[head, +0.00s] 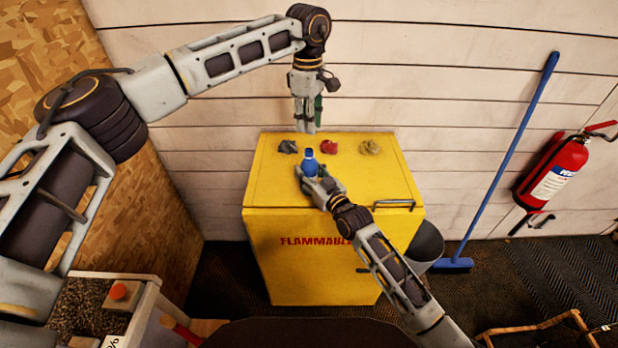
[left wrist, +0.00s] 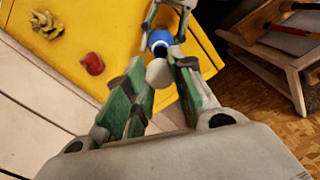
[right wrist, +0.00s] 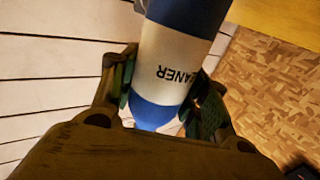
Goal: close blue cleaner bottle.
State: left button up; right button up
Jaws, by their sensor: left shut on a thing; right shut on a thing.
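The blue cleaner bottle (head: 310,164) stands upright above the yellow cabinet's top in the head view. My right gripper (head: 306,178) is shut around its body. The right wrist view shows the bottle (right wrist: 177,60) with its white label between the fingers. My left gripper (head: 308,124) points down above the bottle. It is shut on a small white round cap (left wrist: 158,73). In the left wrist view the bottle's blue top (left wrist: 159,38) lies just beyond the cap, with a dark spot like an open mouth. The gap between cap and bottle is hard to judge.
A fire extinguisher (head: 553,172) and a blue broom (head: 510,150) are at the right. The cabinet's right front top is clear.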

aim_at(309, 150)
pick_arm(q)
jog(key=shift+f, duration=2.45)
jog(key=shift+f, duration=0.1)
jog(key=shift+f, duration=0.8)
jog(key=shift+f, duration=0.55)
jog(key=m, duration=0.9)
jog(key=shift+m, duration=0.3)
jog(key=m, duration=0.4)
jog(key=shift+m, duration=0.3)
jog(key=m, duration=0.5)
